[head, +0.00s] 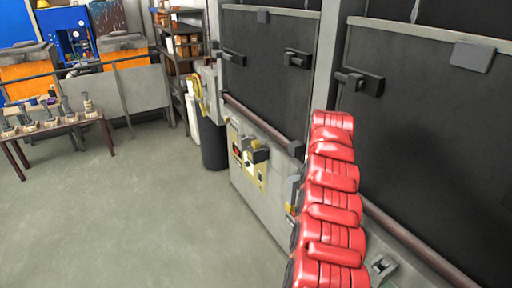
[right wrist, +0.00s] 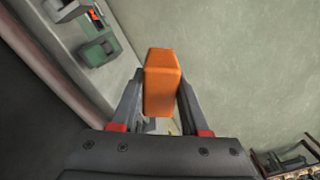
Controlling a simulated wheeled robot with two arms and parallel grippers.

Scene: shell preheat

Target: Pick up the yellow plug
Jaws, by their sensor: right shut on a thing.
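In the right wrist view, my right gripper (right wrist: 160,112) is shut on an orange block (right wrist: 162,82). The block stands up between the two fingers and its far end sticks out past them. I see no clearly yellow plug in the gripper; this held piece looks orange. In the head view my red arm rises along the cabinet front, and the gripper at its end cannot be made out. A yellow plate with a dark box (head: 258,153) is on the grey cabinet front left of the arm. My left gripper is not in view.
Large dark doors (head: 266,60) with a long rail (head: 262,120) stand beside the arm. A dark bin (head: 213,145) and a shelf rack (head: 184,45) stand farther back. A table with several grey items (head: 20,145) is at the left. The floor (head: 130,220) between is clear.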

